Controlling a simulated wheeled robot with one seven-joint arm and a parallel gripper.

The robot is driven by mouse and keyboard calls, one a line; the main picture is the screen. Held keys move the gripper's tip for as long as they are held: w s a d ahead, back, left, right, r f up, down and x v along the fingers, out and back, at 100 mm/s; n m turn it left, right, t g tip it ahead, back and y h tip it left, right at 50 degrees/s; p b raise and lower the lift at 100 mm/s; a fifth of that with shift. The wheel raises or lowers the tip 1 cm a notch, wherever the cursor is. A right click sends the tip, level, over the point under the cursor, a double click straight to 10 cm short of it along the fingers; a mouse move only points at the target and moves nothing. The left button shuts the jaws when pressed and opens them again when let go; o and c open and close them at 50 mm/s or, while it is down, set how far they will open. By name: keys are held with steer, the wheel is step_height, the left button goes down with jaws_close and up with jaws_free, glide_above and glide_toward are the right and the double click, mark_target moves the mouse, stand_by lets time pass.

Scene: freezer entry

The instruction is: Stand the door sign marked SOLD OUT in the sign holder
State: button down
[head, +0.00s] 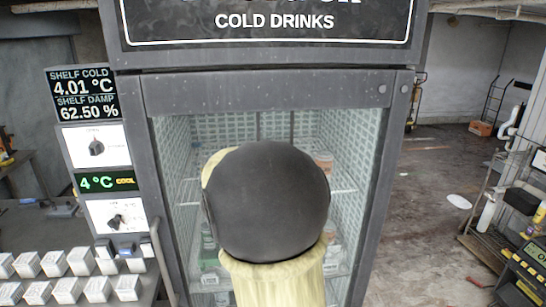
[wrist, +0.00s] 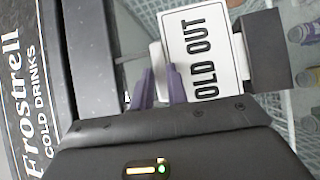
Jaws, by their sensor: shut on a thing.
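The door sign (wrist: 195,30) is a white card with a thin black border, seen in the wrist view. Its lettering runs up the picture and reads "OLD OUT", with the first letter hidden. My gripper (wrist: 161,80) has two purple fingers and is shut on the sign near its left end, by a white edge piece. A dark grey block (wrist: 265,50) with a white piece at its left end adjoins the sign's right edge and may be the sign holder. I cannot tell whether the sign sits in it. In the head view my own arm hides the sign and gripper.
The drinks cooler (head: 355,90) stands ahead with its shelves partly visible behind my arm. A panel of displays (head: 82,95) is on its left, above a counter with rows of white boxes (head: 65,290). A rack (head: 515,215) stands right. The floor between is mostly open.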

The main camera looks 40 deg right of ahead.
steer(key=shift+f, duration=0.5)
steer(key=c, duration=1.3)
jaws_free()
steer(key=shift+a, duration=0.1)
steer(key=b+v, duration=0.5)
steer(key=v, duration=1.2)
steer(key=shift+b, duration=0.35)
steer(key=shift+s+a, duration=0.1)
steer(key=shift+a, duration=0.05)
